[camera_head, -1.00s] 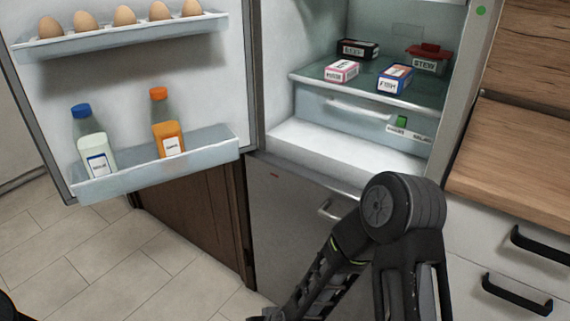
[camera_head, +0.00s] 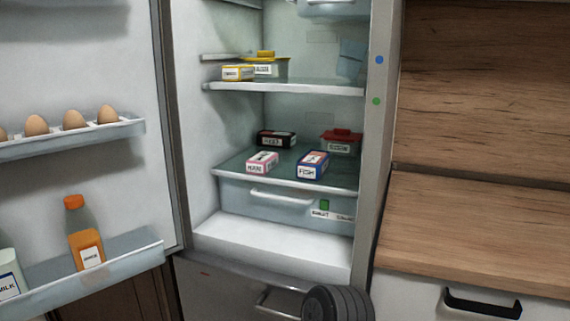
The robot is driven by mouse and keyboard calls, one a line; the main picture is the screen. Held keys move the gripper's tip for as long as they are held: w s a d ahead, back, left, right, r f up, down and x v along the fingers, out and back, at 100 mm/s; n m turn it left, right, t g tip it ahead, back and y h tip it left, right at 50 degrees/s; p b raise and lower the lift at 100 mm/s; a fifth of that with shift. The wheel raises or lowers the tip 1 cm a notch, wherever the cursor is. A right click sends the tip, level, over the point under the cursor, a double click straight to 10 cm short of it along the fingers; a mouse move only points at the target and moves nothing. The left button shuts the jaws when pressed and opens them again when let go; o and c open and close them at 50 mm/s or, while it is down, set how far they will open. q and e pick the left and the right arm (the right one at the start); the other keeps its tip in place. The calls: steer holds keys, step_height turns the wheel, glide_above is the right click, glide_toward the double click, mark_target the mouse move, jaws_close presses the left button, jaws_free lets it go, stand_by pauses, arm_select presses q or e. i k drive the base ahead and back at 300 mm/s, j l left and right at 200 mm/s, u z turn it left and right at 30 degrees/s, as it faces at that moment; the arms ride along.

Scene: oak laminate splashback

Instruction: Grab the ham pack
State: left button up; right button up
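A small pink and white pack (camera_head: 262,162) lies on the fridge's lower glass shelf, at the front left. It is probably the ham pack, but its label is too small to read surely. A blue, white and red pack marked FISH (camera_head: 312,165) lies to its right. A dark pack (camera_head: 276,138) lies behind it. Neither gripper is in view; only a round black joint of my arm shows at the bottom, in front of the lower fridge door.
A red-lidded tub (camera_head: 341,141) stands at the shelf's back right. A yellow pack (camera_head: 238,72) and a yellow-lidded tub (camera_head: 268,66) are on the shelf above. The open fridge door (camera_head: 100,190) holds eggs and bottles. A wooden counter (camera_head: 480,220) is right.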

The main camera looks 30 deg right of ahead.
mark_target(261, 163)
steer(key=z, duration=2.1)
steer(key=j+z, duration=0.2)
steer(key=j, duration=0.8)
